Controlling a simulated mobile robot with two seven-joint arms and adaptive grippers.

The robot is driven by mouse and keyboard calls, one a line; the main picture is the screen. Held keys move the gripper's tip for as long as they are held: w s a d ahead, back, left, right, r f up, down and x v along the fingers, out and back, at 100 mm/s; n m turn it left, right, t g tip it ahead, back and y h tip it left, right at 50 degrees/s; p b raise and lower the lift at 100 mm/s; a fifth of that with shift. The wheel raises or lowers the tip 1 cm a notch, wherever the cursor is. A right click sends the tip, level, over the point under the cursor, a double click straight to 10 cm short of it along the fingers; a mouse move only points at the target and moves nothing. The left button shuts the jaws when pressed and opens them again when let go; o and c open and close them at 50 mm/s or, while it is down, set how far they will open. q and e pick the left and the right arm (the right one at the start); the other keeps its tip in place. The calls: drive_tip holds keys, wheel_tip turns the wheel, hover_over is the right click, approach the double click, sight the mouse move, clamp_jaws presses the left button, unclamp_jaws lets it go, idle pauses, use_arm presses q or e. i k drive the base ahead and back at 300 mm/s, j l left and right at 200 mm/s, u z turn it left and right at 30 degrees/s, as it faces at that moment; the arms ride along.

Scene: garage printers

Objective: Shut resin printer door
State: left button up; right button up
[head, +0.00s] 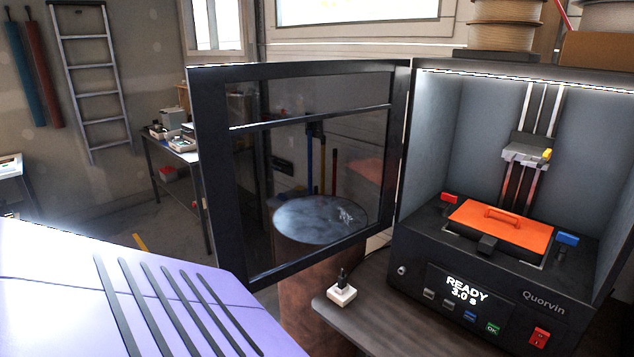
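The resin printer (462,250) stands on a bench at the right of the head view. Its door (222,180), a dark frame with a clear pane, is hinged at the printer's left front edge. The door stands wide open, swung out to the left. The printer's inside is exposed, with an orange lid with a handle (510,222) on the vat and a grey build head (527,148) on vertical rails. The screen reads READY 3.0 s. Neither of my grippers is in view.
A purple slotted surface (60,290) fills the lower left. A small white block with a dark top (341,290) sits on the bench (375,325) left of the printer. A round-topped drum (320,220) shows through the door pane. Filament spools (500,15) are above the printer.

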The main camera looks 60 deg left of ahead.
sight(299, 161)
drive_tip(key=u, duration=1.95)
drive_tip(key=j+u, duration=0.1)
drive_tip(key=u, duration=0.3)
drive_tip(key=i+u, duration=0.1)
drive_tip(key=u, duration=0.75)
drive_tip(key=i+u, duration=0.15)
drive_tip(key=i, duration=1.4)
drive_tip(key=i+j+z, duration=0.1)
drive_tip(key=i+z, duration=0.2)
drive_tip(key=i, duration=0.25)
drive_tip(key=i+j+z, duration=0.25)
drive_tip(key=i, duration=0.25)
drive_tip(key=z, duration=3.4)
